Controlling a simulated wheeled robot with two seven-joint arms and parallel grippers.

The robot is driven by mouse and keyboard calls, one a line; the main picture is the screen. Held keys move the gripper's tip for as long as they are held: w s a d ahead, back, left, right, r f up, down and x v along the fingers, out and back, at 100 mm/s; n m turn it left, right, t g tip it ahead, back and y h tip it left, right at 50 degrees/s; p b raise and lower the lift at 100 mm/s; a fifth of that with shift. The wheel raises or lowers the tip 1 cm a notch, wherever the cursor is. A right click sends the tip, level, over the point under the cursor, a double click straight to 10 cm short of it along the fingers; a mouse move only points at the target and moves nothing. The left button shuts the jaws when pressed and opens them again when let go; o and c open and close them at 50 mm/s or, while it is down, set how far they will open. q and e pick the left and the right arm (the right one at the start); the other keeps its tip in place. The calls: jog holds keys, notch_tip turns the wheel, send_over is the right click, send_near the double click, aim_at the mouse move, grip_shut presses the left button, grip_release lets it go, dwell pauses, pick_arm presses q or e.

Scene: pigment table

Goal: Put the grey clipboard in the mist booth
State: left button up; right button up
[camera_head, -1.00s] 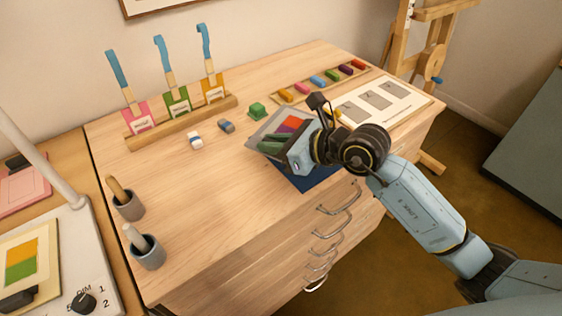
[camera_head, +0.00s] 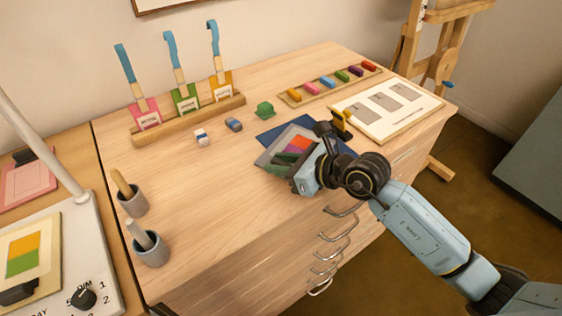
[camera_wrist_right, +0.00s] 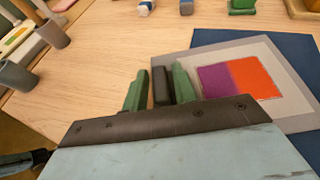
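The grey clipboard (camera_head: 268,157) carries a purple and orange card and overlaps the dark blue mat (camera_head: 275,134) near the table's front right edge. The wrist view shows the clipboard's grey board (camera_wrist_right: 192,52) and the mat (camera_wrist_right: 298,50) beyond it. My right gripper (camera_head: 298,178) is at the clipboard's near left side. In the wrist view its green fingers (camera_wrist_right: 160,88) stand on either side of a dark block at the clipboard's edge and appear shut on it. Whether the board is clear of the mat is hard to tell. My left gripper is out of view. No mist booth is recognisable.
Behind are a wooden rack (camera_head: 190,120) with tagged blue strips, a green block (camera_head: 265,109) and a pastel tray (camera_head: 330,83). A framed board (camera_head: 388,107) lies right. Two grey cups (camera_head: 151,250) stand left.

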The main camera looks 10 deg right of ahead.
jog(key=shift+o, duration=0.7)
jog(key=shift+r, duration=0.1)
